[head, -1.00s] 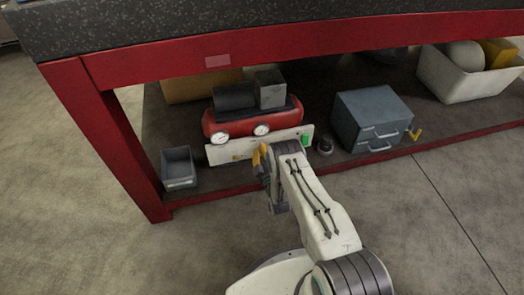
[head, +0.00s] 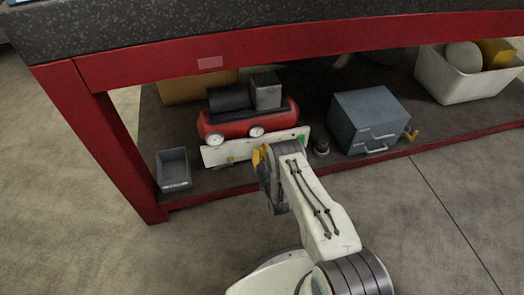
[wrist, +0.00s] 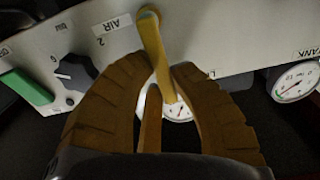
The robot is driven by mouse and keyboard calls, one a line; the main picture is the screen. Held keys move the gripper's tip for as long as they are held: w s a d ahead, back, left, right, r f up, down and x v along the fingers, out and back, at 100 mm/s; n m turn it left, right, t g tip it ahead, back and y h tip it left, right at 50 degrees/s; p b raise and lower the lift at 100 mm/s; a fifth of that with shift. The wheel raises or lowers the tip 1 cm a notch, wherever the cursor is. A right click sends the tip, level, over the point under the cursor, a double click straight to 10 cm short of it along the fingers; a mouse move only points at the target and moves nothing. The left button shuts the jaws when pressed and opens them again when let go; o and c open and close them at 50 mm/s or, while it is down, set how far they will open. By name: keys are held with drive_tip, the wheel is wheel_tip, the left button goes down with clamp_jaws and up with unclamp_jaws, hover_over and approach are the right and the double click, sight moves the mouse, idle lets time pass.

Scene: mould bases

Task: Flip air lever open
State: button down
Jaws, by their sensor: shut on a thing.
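The air lever (wrist: 154,45) is a narrow yellow handle at the "AIR" label (wrist: 118,22) on the pale panel (wrist: 220,35) in the wrist view. In the head view my gripper (head: 262,160) is at the front of the panel (head: 222,154), below the red compressor (head: 232,122). The arm and gripper hide part of the panel there, and the lever cannot be made out clearly.
A green switch (wrist: 26,86), a dark knob (wrist: 75,72) and a gauge (wrist: 294,82) lie around the lever. A grey bin (head: 173,168) and a blue-grey drawer box (head: 368,120) flank the compressor. The red bench frame (head: 110,150) stands close on the left.

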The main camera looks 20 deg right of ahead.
drive_tip(key=shift+a, duration=0.15)
drive_tip(key=c, duration=1.1)
unclamp_jaws()
drive_tip(key=shift+o, duration=0.2)
drive_tip(key=s, duration=0.7)
drive_tip(key=shift+s, duration=0.25)
